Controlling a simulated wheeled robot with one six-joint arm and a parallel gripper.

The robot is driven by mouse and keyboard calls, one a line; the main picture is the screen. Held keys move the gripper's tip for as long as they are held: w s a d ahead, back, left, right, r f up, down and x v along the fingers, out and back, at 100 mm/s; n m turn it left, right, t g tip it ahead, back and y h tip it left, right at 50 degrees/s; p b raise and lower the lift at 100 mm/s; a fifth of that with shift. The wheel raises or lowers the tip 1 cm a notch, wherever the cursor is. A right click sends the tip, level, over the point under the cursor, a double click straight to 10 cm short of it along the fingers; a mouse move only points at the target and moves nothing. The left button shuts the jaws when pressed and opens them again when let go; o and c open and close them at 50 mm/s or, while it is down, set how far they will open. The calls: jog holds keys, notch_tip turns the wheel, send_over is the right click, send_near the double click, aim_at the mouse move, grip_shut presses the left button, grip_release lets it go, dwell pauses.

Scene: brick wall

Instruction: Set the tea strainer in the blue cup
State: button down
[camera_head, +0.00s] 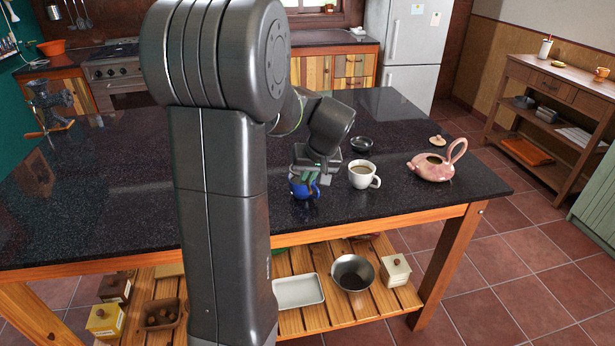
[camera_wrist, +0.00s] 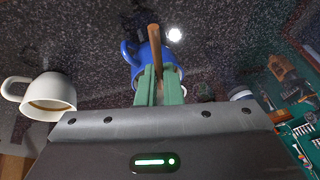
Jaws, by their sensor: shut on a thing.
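The blue cup (camera_head: 299,192) stands on the dark counter, partly hidden by my gripper (camera_head: 310,180), which is right at it. In the wrist view the blue cup (camera_wrist: 130,55) shows behind the green fingertips, its handle to the left. My gripper (camera_wrist: 158,88) is shut on a brown wooden handle, which I take to be the tea strainer's (camera_wrist: 154,45). The strainer's mesh part is hidden, so I cannot tell whether it is inside the cup or above it.
A white cup of brown drink (camera_head: 362,176) stands close to the right of the blue cup. A pink teapot (camera_head: 432,168), its lid (camera_head: 437,141) and a small dark dish (camera_head: 361,145) are further right and back. The counter's left is mostly clear.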

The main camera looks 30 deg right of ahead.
jog(key=shift+f, duration=0.2)
jog(key=shift+f+b, duration=0.4)
jog(key=shift+b, duration=0.2)
jog(key=shift+f, duration=0.2)
dwell(0.8)
jog(key=shift+f+b, duration=0.4)
jog(key=shift+b, duration=0.2)
jog(key=shift+f+b, duration=0.15)
jog(key=shift+b, duration=0.15)
dwell(1.0)
jog(key=c, duration=1.5)
grip_release()
jog(key=v, duration=1.4)
